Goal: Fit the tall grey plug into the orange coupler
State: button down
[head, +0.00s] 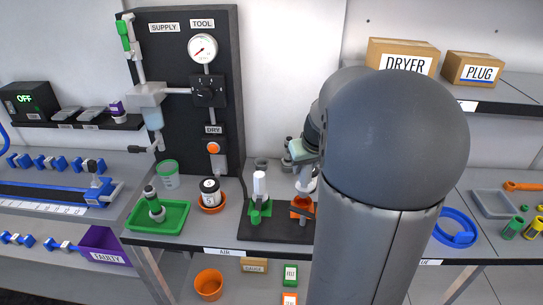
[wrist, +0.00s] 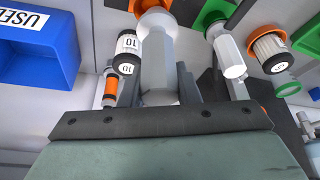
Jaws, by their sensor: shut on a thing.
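The tall grey plug (wrist: 157,62) is held between the fingers of my gripper (wrist: 159,88) in the wrist view. Its rounded far end points at the orange coupler (wrist: 180,8), which is partly hidden behind it. In the head view my gripper (head: 304,160) is directly above the orange coupler (head: 301,211) on the dark base. A pale end of the plug (head: 306,184) shows at the coupler's mouth. I cannot tell whether it is inside the coupler or just over it. My arm hides part of this area.
A green coupler (head: 258,213) with a white plug (head: 260,184) stands just left of the orange one. A black-and-white jar (head: 210,189) and a green tray (head: 175,222) are further left. A dark panel (head: 225,110) with a gauge rises behind.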

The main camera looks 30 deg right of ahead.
aim_at(304, 177)
jog(key=shift+w+d+f, duration=0.35)
jog(key=shift+f, duration=0.2)
jog(key=shift+w+d+f, duration=0.3)
jog(key=shift+f, duration=0.2)
jog(key=shift+w+d+f, duration=0.1)
jog(key=shift+f, duration=1.55)
jog(key=shift+f, duration=0.1)
jog(key=shift+f, duration=0.15)
jog(key=c, duration=1.1)
grip_release()
